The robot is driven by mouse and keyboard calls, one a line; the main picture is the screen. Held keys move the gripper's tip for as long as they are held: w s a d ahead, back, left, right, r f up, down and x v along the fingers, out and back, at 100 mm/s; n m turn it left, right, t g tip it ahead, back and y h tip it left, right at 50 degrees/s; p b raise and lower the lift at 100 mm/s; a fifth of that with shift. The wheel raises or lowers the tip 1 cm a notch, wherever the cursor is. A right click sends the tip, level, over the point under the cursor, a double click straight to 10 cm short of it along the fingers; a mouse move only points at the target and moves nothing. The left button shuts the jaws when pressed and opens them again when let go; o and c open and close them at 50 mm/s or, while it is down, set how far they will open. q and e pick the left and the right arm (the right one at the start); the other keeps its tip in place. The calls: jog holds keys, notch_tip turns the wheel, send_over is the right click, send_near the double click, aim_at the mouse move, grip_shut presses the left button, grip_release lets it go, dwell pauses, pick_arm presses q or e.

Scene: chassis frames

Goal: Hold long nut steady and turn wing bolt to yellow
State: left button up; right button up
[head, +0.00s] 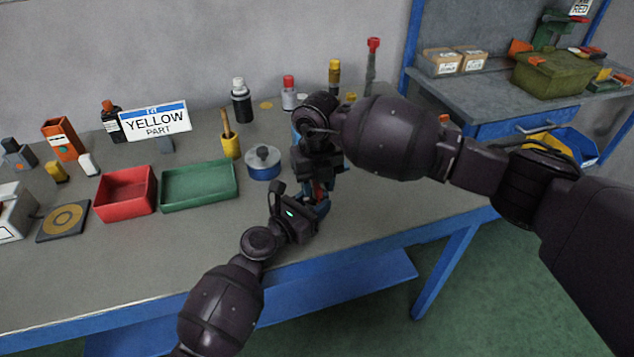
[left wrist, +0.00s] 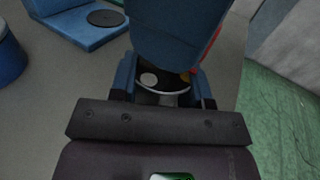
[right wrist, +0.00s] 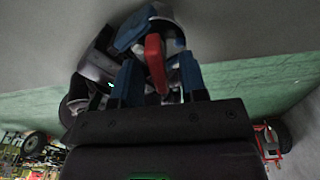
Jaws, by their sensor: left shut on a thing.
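A sign reading "YELLOW PART" (head: 155,121) stands at the back left of the bench. My left gripper (head: 314,207) is shut on the long nut, low over the bench's front part. In the left wrist view, the nut's dark round end (left wrist: 164,88) sits between the blue fingers, with a pale dot and a yellowish dot on it. My right gripper (right wrist: 158,72) comes from above, its fingers apart around the red wing bolt (right wrist: 155,62). Gaps seem to show beside the red part. In the head view the grippers hide most of both parts. A blue finger covers part of the nut.
A red tray (head: 126,211) and a green tray (head: 199,207) lie left of the grippers. A blue round tin (head: 263,172) is close behind them. Bottles and a yellow pot (head: 230,147) stand farther back.

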jog(key=shift+r, duration=0.1)
notch_tip(320, 180, up, 12)
dwell(0.6)
pick_arm(q)
jog(key=o, duration=1.2)
